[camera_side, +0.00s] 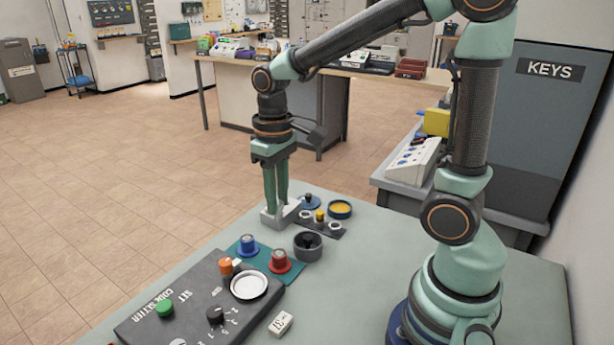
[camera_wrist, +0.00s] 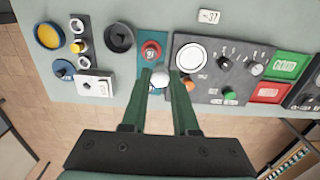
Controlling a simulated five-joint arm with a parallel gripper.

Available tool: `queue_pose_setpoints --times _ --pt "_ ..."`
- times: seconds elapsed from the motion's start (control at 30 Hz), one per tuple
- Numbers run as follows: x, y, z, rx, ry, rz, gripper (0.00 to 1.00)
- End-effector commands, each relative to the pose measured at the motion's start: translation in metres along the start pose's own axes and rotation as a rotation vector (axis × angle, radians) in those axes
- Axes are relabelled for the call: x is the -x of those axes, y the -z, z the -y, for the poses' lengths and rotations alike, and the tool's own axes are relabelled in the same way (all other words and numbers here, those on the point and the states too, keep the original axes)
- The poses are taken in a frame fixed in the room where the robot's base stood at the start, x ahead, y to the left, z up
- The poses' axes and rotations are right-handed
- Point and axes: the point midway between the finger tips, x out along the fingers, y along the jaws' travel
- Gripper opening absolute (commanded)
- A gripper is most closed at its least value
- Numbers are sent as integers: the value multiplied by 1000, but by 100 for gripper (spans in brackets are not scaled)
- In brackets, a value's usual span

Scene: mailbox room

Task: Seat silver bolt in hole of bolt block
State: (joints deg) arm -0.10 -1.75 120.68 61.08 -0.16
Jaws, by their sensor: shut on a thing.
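My gripper (camera_side: 276,207) points down near the far left edge of the table in the side view. In the wrist view my gripper (camera_wrist: 161,80) is shut on the silver bolt (camera_wrist: 160,69), whose rounded pale end shows between the fingertips. The bolt cannot be made out in the side view. In the side view the bolt block (camera_side: 285,217) is partly covered by the fingers. Their height above it is unclear.
Close to the block are a grey plate with a yellow knob (camera_side: 320,215), a blue-rimmed yellow dish (camera_side: 340,208) and a dark round cup (camera_side: 308,246). A red button (camera_side: 279,261) and blue button (camera_side: 248,244) stand nearer, beside the code setter panel (camera_side: 190,310).

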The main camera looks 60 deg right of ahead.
Motion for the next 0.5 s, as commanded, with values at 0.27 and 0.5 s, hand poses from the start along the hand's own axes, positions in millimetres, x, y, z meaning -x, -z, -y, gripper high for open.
queue_pose_setpoints --times 0.27,0.5 --pt "0 2 -2 -9 0 0 0" --pt "-5 35 -30 -107 0 2 0"
